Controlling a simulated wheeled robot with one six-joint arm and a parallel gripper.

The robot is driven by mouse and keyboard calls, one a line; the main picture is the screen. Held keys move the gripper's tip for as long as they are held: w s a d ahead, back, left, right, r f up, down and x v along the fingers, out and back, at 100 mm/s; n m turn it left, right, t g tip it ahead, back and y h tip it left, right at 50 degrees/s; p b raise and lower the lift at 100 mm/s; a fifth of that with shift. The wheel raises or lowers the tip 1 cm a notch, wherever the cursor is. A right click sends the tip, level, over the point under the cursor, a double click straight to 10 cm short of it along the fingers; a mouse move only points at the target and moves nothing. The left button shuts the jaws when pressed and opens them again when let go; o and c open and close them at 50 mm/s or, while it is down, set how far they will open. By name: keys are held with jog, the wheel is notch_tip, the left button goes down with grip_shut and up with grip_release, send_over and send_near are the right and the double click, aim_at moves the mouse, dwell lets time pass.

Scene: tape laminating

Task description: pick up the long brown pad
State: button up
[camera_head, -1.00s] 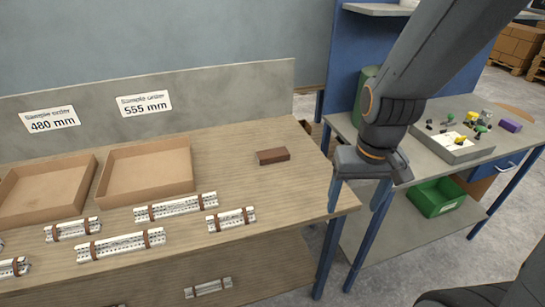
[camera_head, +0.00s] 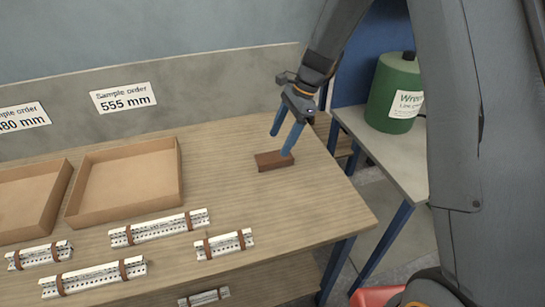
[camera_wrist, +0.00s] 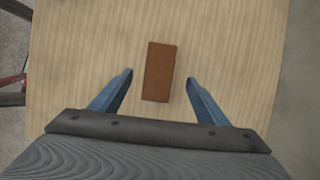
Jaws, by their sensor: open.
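The long brown pad (camera_head: 273,161) lies flat on the wooden table, toward its right end. In the wrist view the pad (camera_wrist: 159,72) is upright in the picture, ahead of and roughly between the two blue fingers. My gripper (camera_head: 283,143) is above the table at the pad, its fingers pointing down. It is open, with nothing between the fingers, as the wrist view of my gripper (camera_wrist: 160,82) shows. One fingertip looks close to the pad's right end in the head view; I cannot tell if it touches.
Two open cardboard trays stand at the left; the nearer-to-pad tray (camera_head: 122,214) is empty. Several white strips with brown bands, such as the short one (camera_head: 224,244), lie toward the front. A green container (camera_head: 393,93) stands on the side table. The table around the pad is clear.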

aim_at(275, 156)
jog(key=shift+s+f, duration=0.1)
jog(key=shift+f, duration=0.7)
jog(key=shift+p+x, duration=1)
jog(key=shift+x, duration=1.45)
jog(key=shift+d, duration=0.15)
jog(key=c, duration=1.2)
jog(key=shift+r+b, duration=1)
jog(key=shift+r, duration=3.95)
jog(key=shift+c, duration=0.2)
